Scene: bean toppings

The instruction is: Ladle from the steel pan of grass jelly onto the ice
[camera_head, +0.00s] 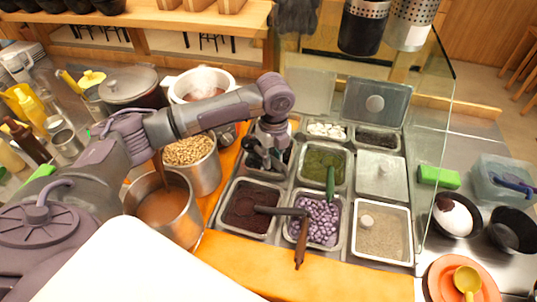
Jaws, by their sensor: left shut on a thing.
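My left gripper (262,156) comes in from the left and points down over the back-left steel pan (290,165) of the topping station. It is shut on what looks like a ladle handle; the gripper hides most of the ladle and much of this pan. The pan's contents look dark, but I cannot make out the grass jelly clearly. The ice (456,220) is a white mound with a brown topping on one side, in a black bowl (441,229) at the right. The gripper is well to the left of the bowl. My right gripper is not in view.
Pans of green (324,165), dark red (249,206) and purple (318,215) toppings surround the work area, with utensils lying across some. A glass screen (436,150) stands between pans and bowl. An empty black bowl (514,231) and an orange plate (443,283) are nearby.

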